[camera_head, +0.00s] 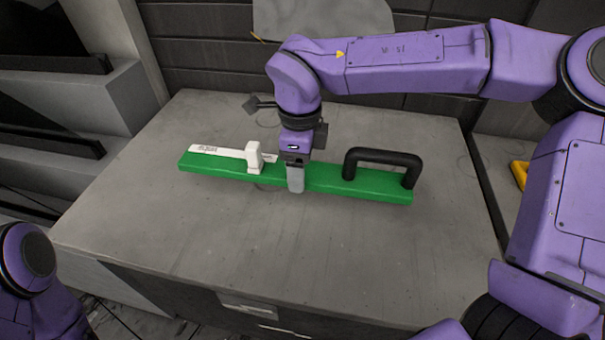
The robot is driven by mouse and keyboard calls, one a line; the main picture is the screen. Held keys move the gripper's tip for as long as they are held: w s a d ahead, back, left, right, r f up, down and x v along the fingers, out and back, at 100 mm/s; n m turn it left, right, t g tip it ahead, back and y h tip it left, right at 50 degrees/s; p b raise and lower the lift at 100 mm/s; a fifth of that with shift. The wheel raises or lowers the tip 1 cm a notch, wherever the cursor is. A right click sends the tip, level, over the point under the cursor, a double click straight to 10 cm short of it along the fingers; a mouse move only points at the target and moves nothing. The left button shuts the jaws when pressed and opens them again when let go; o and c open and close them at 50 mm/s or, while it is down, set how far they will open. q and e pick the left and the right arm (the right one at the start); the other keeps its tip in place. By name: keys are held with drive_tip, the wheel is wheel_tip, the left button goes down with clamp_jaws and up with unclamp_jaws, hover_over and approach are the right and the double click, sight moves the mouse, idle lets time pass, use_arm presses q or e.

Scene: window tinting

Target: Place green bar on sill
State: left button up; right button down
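The green bar (330,180) is long and flat and lies across the middle of the grey table. A black arched handle (384,157) stands on its right part. My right gripper (294,180) points down over the bar's middle, with a grey finger in front of the bar's near side. The other finger is hidden, so I cannot tell whether it grips the bar. My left gripper is out of view; only part of my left arm shows at the lower left. I cannot make out which surface is the sill.
A white tool (254,157) with a labelled strip lies along the bar's left part. The grey tabletop (230,235) is clear in front of the bar. A dark panelled wall (200,60) stands behind. A yellow object (520,173) shows at the right.

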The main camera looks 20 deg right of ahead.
drive_tip(key=f, duration=0.1)
drive_tip(key=w+d+f, duration=0.1)
drive_tip(key=f, duration=0.1)
drive_tip(key=w+f, duration=0.1)
drive_tip(key=f, duration=0.1)
drive_tip(key=shift+d+f, duration=0.15)
drive_tip(key=shift+d, duration=0.05)
drive_tip(key=shift+f, duration=0.25)
drive_tip(key=shift+f, duration=0.15)
drive_tip(key=shift+c, duration=0.7)
unclamp_jaws()
drive_tip(key=shift+s, duration=0.1)
